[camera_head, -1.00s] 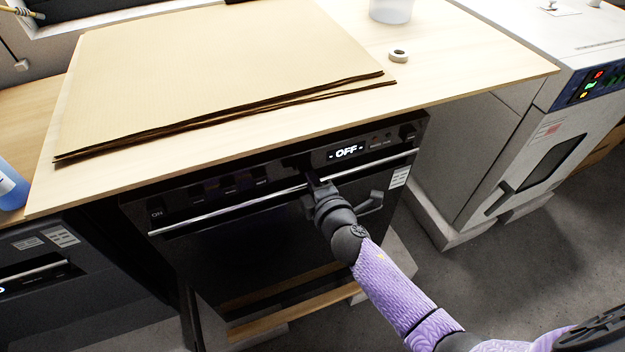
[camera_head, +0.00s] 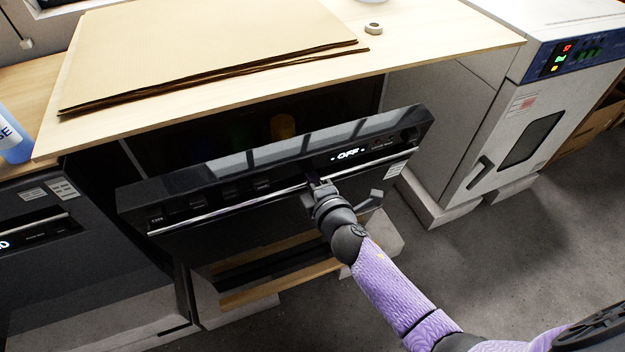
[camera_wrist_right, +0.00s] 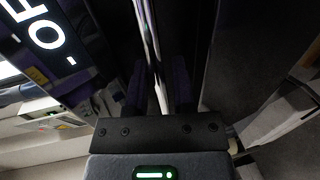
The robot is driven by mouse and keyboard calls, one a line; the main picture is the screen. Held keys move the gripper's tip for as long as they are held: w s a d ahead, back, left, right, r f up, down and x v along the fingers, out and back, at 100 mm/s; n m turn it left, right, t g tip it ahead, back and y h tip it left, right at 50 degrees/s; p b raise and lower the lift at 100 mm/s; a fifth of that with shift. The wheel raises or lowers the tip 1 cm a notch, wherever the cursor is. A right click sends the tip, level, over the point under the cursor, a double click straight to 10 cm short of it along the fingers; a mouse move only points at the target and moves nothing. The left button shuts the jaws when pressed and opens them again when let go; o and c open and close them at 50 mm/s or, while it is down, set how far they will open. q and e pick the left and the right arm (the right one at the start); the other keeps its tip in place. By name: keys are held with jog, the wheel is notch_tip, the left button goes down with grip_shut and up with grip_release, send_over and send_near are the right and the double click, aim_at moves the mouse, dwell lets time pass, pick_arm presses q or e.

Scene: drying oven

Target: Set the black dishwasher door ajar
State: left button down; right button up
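The black dishwasher door (camera_head: 240,215) is tilted out at the top, with a dark gap behind its upper edge under the tabletop. Its front carries a lit OFF display and a long silver handle bar (camera_head: 235,210). My right gripper (camera_head: 316,183) is at the bar, right of its middle. In the right wrist view the silver handle bar (camera_wrist_right: 150,40) runs between the two dark fingers of my right gripper (camera_wrist_right: 160,90), which look closed around it. The fingertips are dim there. My left gripper is not in view.
A wooden tabletop (camera_head: 440,40) with brown cardboard sheets (camera_head: 200,50) overhangs the door. A white oven (camera_head: 500,130) stands to the right. The floor at the right is open.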

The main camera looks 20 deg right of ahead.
jog(key=s+r+p, duration=0.2)
jog(key=s, duration=0.7)
jog(key=shift+s+d, duration=0.15)
jog(key=shift+s, duration=0.2)
